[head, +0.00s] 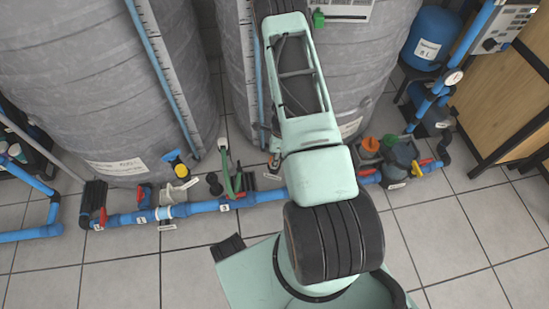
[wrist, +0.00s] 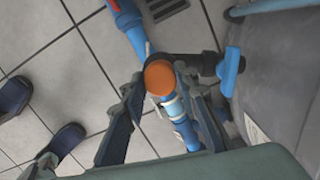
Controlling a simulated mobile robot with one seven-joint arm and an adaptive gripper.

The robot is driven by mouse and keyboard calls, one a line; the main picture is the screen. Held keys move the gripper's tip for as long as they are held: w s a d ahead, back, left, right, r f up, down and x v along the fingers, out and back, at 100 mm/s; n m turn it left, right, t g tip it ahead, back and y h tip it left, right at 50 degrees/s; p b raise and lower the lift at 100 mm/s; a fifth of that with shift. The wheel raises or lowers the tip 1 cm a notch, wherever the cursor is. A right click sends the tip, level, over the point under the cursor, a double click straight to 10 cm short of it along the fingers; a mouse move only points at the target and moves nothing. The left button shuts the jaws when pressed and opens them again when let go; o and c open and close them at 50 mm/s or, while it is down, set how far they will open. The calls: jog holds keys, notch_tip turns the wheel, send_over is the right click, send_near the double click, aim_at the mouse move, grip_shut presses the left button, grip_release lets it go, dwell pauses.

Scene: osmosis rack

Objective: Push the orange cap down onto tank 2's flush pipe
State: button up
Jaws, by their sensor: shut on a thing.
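In the wrist view my gripper (wrist: 160,85) is shut on the round orange cap (wrist: 159,75), with one finger on each side. I see the cap's top face from above. A blue pipe run (wrist: 184,130) passes below it, and the cap hides any pipe end beneath, so I cannot tell whether it is seated. In the head view my arm largely hides the gripper, near the foot of the middle grey tank (head: 236,85). I cannot read which tank is numbered 2.
A blue valve handle (wrist: 231,68) stands right of the cap, close to a grey tank wall (wrist: 285,75). Another orange-topped item (head: 371,146) and a green-topped one (head: 390,141) stand right of my arm. Valves line the floor pipe (head: 210,207).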

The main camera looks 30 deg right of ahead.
jog(key=shift+f+b, duration=0.4)
jog(key=shift+f, duration=0.05)
jog(key=o, duration=0.9)
jog(key=shift+o, duration=0.2)
jog(key=shift+r, duration=0.1)
notch_tip(320, 180, up, 12)
jog(key=d, duration=0.1)
jog(key=shift+s+d, duration=0.15)
jog(key=shift+s, duration=0.2)
